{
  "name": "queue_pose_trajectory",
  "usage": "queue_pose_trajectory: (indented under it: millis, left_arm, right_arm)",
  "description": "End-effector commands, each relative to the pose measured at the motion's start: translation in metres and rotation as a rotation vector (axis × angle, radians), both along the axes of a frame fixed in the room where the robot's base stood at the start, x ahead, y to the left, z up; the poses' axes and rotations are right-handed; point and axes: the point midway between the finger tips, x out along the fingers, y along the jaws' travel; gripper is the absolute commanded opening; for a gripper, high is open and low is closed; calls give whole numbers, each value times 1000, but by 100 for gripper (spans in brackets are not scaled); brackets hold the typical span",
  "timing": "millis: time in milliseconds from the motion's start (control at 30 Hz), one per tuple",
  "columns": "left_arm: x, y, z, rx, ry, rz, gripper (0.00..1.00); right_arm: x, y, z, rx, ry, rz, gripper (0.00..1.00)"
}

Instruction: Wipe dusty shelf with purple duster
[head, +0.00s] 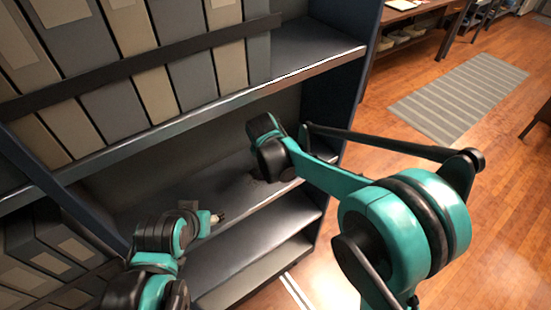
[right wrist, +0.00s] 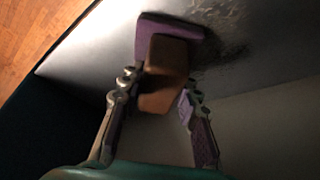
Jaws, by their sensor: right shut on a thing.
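The purple duster (right wrist: 165,30) has a flat purple pad and a brown handle (right wrist: 166,60). In the right wrist view my right gripper (right wrist: 158,85) is shut on the handle. The pad lies at the shelf surface (right wrist: 90,55), beside a dark, speckled dust patch (right wrist: 232,38). In the head view the dusty shelf (head: 205,185) is the board below the binders. My right arm reaches into it from the right, and the gripper and duster are hidden there. My left gripper (head: 213,218) is in front of the shelf, too small to tell open or shut.
Several grey and beige binders (head: 115,95) stand on the board above, behind a dark rail. More binders (head: 45,255) are at lower left. A lower shelf (head: 250,270) is empty. Wooden floor (head: 480,200) with a striped rug (head: 455,95) is open at right.

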Motion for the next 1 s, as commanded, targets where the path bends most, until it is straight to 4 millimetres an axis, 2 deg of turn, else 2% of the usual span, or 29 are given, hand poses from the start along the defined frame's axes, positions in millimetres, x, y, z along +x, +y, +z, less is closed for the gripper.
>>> queue_pose_trajectory:
  millis: [200,1000]
  left_arm:
    - [0,0,0,0,0,0,53]
    - [0,0,1,0,0,0,53]
  right_arm:
    - [-15,19,-1,5,7,3,0]
    - [-39,53,2,3,4,2,0]
